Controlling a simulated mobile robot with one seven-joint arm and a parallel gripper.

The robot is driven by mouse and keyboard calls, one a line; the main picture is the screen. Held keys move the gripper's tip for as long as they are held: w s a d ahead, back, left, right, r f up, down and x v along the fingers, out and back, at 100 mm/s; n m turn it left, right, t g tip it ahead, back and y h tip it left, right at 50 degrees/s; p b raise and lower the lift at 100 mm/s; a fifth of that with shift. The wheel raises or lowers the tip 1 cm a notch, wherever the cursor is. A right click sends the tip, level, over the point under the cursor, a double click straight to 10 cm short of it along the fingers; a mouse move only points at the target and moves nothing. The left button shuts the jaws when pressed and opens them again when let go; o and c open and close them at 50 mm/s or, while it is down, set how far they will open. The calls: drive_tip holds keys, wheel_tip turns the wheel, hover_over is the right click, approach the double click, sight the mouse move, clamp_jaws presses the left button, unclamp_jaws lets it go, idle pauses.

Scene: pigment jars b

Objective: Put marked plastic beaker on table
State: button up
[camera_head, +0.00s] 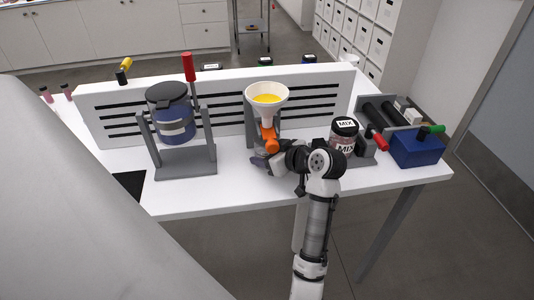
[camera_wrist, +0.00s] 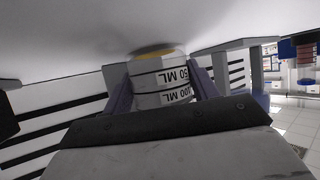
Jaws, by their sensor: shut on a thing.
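My gripper (camera_head: 262,161) is low over the table, at the front of the small grey stand that carries the funnel. In the wrist view its two grey-violet fingers stand on either side of the marked plastic beaker (camera_wrist: 160,80) and are shut on it. The beaker is whitish with dark bands, and its "50 ML" and "100 ML" labels read upside down in this view. Yellow shows at its far end. In the head view my gripper and the orange part hide the beaker. I cannot tell whether it touches the white table (camera_head: 230,195).
A white funnel (camera_head: 267,93) with yellow inside stands above my gripper, with an orange part (camera_head: 270,139) below. A blue jar (camera_head: 176,128) sits in a grey stand left. Right are a MIX jar (camera_head: 343,137) and blue box (camera_head: 417,149). The front left-centre table is clear.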

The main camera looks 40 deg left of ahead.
drive_tip(key=o, duration=1)
drive_tip(key=shift+f, duration=0.15)
drive_tip(key=shift+o, duration=0.2)
drive_tip(key=shift+r, duration=0.25)
drive_tip(key=b+v, duration=0.2)
drive_tip(key=v, duration=1)
drive_tip(key=shift+f, duration=0.1)
